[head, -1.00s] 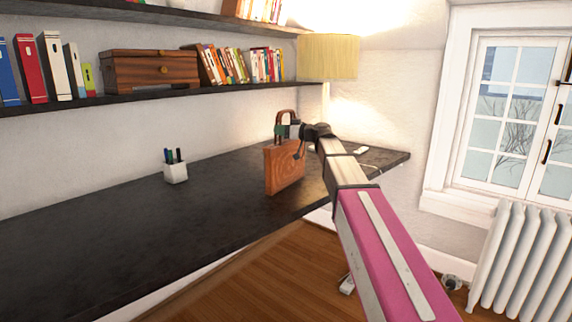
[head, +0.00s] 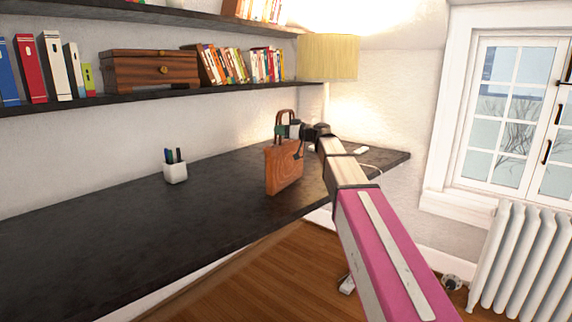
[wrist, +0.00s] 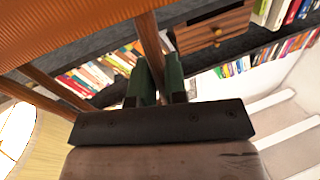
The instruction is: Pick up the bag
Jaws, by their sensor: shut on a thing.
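The bag (head: 285,170) is brown with a wood-like grain and a looped handle on top. In the head view it is upright at the desk's front edge; I cannot tell whether its bottom touches the desk. My gripper (head: 283,131) is at the handle, above the bag's body. In the wrist view the green fingers of my gripper (wrist: 160,82) are closed around a brown strap of the handle, and the bag's orange-brown side (wrist: 60,30) fills the upper left. My gripper hides part of the handle in the head view.
The black desk (head: 130,230) is mostly clear. A white pen cup (head: 175,173) stands to the left of the bag. A yellow-shaded lamp (head: 328,57) stands behind. A shelf with books (head: 240,65) and a wooden box (head: 150,71) runs above. A radiator (head: 520,262) is at the right.

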